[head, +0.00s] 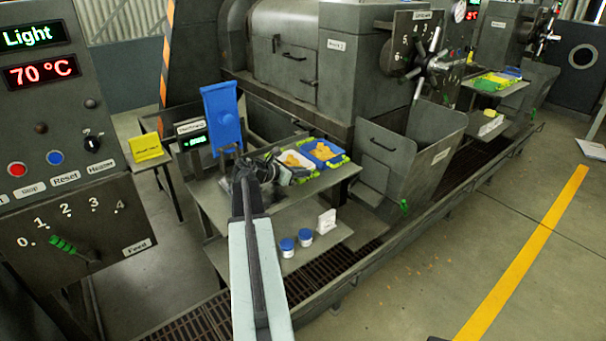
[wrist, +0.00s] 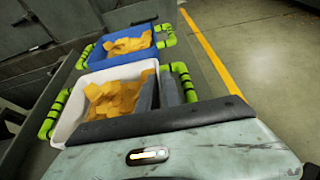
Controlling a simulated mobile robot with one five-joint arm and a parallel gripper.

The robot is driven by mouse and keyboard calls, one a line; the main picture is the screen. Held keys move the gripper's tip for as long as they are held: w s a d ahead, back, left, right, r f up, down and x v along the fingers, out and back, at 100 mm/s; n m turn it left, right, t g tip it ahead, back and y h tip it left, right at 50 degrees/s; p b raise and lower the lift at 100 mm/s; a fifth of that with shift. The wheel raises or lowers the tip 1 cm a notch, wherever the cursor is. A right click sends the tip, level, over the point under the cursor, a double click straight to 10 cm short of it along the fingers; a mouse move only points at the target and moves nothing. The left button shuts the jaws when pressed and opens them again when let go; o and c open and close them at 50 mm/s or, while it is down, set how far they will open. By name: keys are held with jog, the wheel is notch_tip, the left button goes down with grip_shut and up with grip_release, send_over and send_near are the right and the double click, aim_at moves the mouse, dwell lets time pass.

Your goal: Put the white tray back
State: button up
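The white tray (head: 284,168) holds orange-yellow chunks and lies on the grey metal table beside the blue tray (head: 322,153). In the wrist view the white tray (wrist: 72,121) has green handles on its sides. My gripper (wrist: 159,92) is at its right wall, by the right green handle. One grey finger is on the inner side of the wall and the other beside it. The gap between them is narrow, and the wrist housing hides the tray's near right corner. I cannot tell whether the fingers press on the wall.
The blue tray (wrist: 97,57) with similar chunks is close behind the white one. A scale (head: 192,135) stands left on the table (head: 218,205). Two blue-lidded jars (head: 287,247) and a white block (head: 326,222) sit on the lower shelf. The floor at right is open.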

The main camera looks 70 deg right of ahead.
jog(key=shift+o, duration=0.9)
jog(key=shift+r+p, duration=0.35)
jog(key=p+v, duration=0.4)
jog(key=v, duration=0.7)
jog(key=shift+w+a, duration=0.25)
jog(key=shift+a, duration=0.1)
